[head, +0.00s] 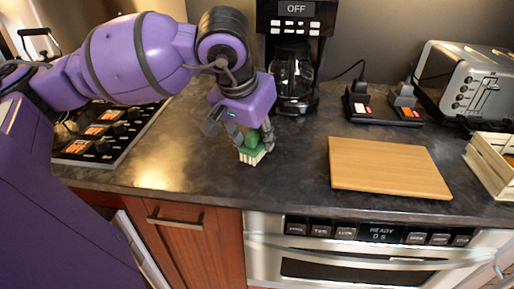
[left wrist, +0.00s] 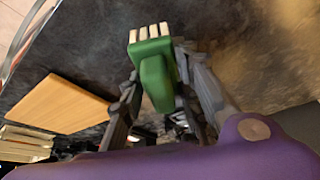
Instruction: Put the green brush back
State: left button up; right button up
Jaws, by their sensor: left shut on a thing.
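The green brush (head: 252,145) has a green body and pale bristles. My left gripper (head: 254,138) is shut on it, over the dark countertop (head: 200,150). The bristles point down toward the counter; I cannot tell whether they touch it. In the left wrist view the green brush (left wrist: 155,75) sits between the fingers of my left gripper (left wrist: 165,95), with its bristles at the far end. My right gripper is not in view.
A wooden board (head: 388,167) lies to the right. A wooden crate (head: 492,165) stands at the right edge. A stovetop (head: 105,130) is at left; a microwave drawer (head: 370,265) is below.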

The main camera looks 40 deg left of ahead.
aim_at(257, 150)
pick_arm(q)
notch_tip(257, 150, down, 4)
jog(key=shift+w+a+r, duration=0.1)
jog(key=shift+r, duration=0.15)
jog(key=shift+f, duration=0.1)
jog(key=o, duration=0.8)
jog(key=shift+f, duration=0.1)
jog(key=shift+c, duration=0.2)
jog(key=o, duration=0.4)
jog(key=shift+o, duration=0.2)
